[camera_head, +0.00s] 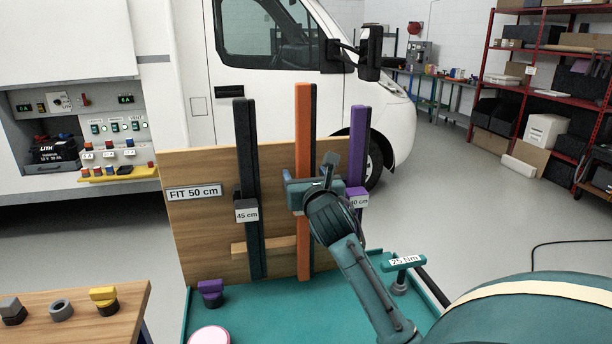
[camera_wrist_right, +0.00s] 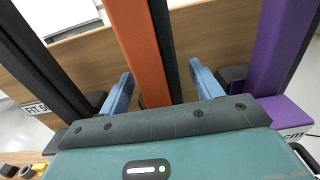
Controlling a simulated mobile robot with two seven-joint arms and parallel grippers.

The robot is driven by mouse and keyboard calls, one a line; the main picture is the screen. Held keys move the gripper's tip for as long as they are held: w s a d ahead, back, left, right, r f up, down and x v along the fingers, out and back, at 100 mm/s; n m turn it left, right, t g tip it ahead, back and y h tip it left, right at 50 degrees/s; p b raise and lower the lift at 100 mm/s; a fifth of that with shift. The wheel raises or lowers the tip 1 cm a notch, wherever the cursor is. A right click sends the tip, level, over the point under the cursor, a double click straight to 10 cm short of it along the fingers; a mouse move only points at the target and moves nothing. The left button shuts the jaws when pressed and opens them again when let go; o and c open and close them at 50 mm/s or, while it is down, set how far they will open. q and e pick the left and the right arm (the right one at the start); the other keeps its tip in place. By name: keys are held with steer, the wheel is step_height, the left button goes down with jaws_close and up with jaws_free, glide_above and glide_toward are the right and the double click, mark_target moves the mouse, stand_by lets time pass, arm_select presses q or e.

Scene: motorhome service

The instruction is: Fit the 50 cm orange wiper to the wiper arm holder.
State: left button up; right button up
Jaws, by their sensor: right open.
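The orange wiper (camera_head: 303,110) stands upright against a wooden board, between a black wiper (camera_head: 245,140) labelled 45 cm and a purple wiper (camera_head: 358,140). My right gripper (camera_head: 305,190) is in front of the orange wiper. In the right wrist view, its two blue fingers (camera_wrist_right: 163,88) are open, one on each side of the orange wiper (camera_wrist_right: 138,45) and its black strip. Contact with the wiper cannot be told. The orange wiper's own label is hidden behind my gripper. My left gripper is not in view. I cannot make out the wiper arm holder.
The board (camera_head: 200,235) carries a FIT 50 cm sign (camera_head: 194,192) and rises from a teal tray (camera_head: 260,325). A 25 Nm tool (camera_head: 403,264) stands at the tray's right. A wooden table (camera_head: 30,330) is at front left. A white motorhome (camera_head: 260,85) stands behind.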

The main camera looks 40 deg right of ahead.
jaws_close()
stand_by(1.0)
steer(key=shift+s+a, duration=0.3)
steer(key=shift+s, duration=0.25)
stand_by(0.3)
steer(key=c, duration=0.6)
jaws_free()
jaws_close()
